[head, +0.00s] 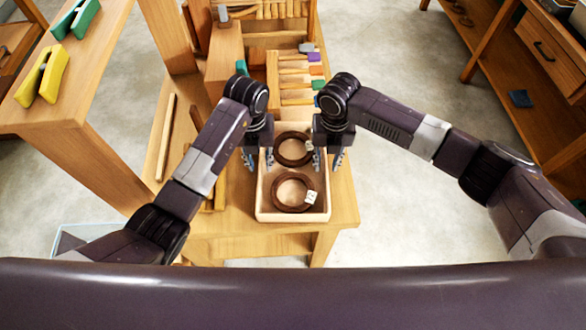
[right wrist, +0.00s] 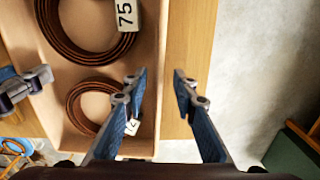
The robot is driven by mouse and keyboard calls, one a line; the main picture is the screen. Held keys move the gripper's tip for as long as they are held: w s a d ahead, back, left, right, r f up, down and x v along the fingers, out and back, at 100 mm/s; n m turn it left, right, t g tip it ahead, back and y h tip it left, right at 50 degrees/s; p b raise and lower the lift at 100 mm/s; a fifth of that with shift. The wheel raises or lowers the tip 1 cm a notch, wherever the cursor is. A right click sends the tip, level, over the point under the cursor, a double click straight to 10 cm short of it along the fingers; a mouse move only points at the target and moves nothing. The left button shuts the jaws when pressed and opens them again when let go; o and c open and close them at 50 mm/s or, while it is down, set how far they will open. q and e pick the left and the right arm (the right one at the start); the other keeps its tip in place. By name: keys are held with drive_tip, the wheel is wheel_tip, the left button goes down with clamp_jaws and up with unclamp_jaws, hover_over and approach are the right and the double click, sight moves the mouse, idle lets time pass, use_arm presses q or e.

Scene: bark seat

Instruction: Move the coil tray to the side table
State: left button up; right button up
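The coil tray (head: 292,216) is a pale wooden open box near the end of a wooden bench. Two dark brown coils, a far one (head: 293,164) and a near one (head: 275,194), lie in it with white tags. My left gripper (head: 258,160) is at the tray's left wall, fingers apart. My right gripper (head: 329,160) is at the right wall. In the right wrist view its open fingers (right wrist: 160,72) stand either side of the tray's wall (right wrist: 152,50), with a visible gap. My left gripper also shows there (right wrist: 28,84) at the opposite side.
The bench (head: 345,205) holds colored-ended tools (head: 297,80) behind the tray. A wooden table (head: 70,105) at left carries yellow (head: 42,75) and green items. A workbench with a drawer (head: 545,50) is at far right. Grey floor lies between. I cannot tell which is the side table.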

use_arm(q)
drive_tip(key=shift+f, duration=0.65)
use_arm(e)
drive_tip(key=shift+f, duration=0.65)
use_arm(q)
clamp_jaws()
use_arm(e)
clamp_jaws()
drive_tip(key=shift+r, duration=0.1)
